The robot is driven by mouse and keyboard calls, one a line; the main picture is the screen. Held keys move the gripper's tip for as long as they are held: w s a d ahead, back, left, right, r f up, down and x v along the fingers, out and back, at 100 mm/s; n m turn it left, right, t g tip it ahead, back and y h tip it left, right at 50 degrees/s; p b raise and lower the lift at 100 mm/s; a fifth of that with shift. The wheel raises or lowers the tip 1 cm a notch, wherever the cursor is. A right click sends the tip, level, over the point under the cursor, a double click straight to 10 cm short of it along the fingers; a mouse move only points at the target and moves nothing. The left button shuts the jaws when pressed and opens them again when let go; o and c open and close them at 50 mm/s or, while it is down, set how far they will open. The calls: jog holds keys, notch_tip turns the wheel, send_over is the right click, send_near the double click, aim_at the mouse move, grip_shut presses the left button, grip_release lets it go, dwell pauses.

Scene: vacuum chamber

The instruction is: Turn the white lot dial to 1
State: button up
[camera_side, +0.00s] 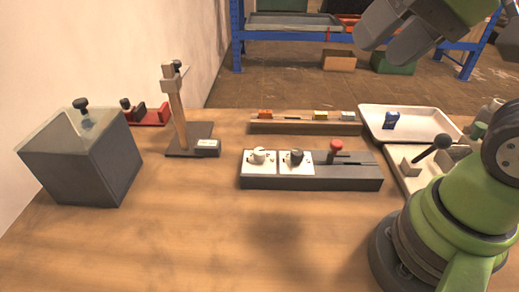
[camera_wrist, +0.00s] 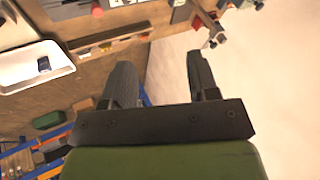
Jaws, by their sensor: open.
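The white dial (camera_side: 259,155) sits on a pale square plate at the left end of a dark grey console (camera_side: 340,183). The number it points to is too small to read. A black dial (camera_side: 296,156) sits on a similar plate just right of it. My gripper (camera_side: 388,42) is high at the top right of the side view, well above and away from the console. In the wrist view my gripper (camera_wrist: 161,75) shows two separated fingers with nothing between them. The console is only partly visible at that view's top edge, and the white dial cannot be made out there.
A red-topped lever (camera_side: 335,147) rises from the console's right part. Behind it are a rail with coloured blocks (camera_side: 292,125) and a white tray (camera_side: 375,122). A wooden post stand (camera_side: 177,110) and a grey box (camera_side: 85,170) stand left. The front table is clear.

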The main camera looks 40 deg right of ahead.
jog(key=w+f+m+g, duration=0.35)
jog(key=w+m, duration=0.35)
jog(key=w, duration=0.3)
jog(key=m+g+h, duration=0.2)
jog(key=m+g, duration=0.1)
jog(key=m, duration=0.4)
send_over(260, 151)
notch_tip(260, 151, down, 13)
jog(key=shift+w+f, duration=0.1)
jog(key=shift+f, duration=0.2)
notch_tip(260, 151, down, 10)
jog(key=shift+r, duration=0.1)
jog(key=c, duration=0.9)
